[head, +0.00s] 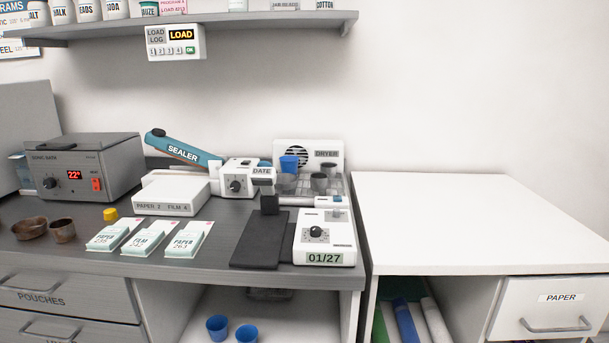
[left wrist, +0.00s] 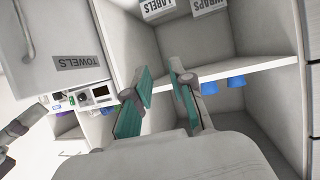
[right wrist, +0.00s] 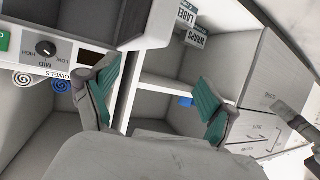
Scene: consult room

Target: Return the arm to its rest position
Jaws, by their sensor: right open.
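My left gripper (left wrist: 159,74) shows in the left wrist view, its two teal-padded fingers apart with nothing between them. It points at an open white cabinet shelf (left wrist: 235,73). My right gripper (right wrist: 160,78) shows in the right wrist view, its teal-padded fingers wide apart and empty. It faces a similar open shelf compartment. Neither arm nor gripper shows in the head view, so how the arms are posed as a whole is hidden.
A grey counter (head: 190,260) holds a sonic bath (head: 85,165), a sealer (head: 185,150), pouch stacks and a date device (head: 325,238). A white counter (head: 470,215) on the right is bare. Blue cups (head: 217,327) stand below. A towels door (left wrist: 60,45) is near my left gripper.

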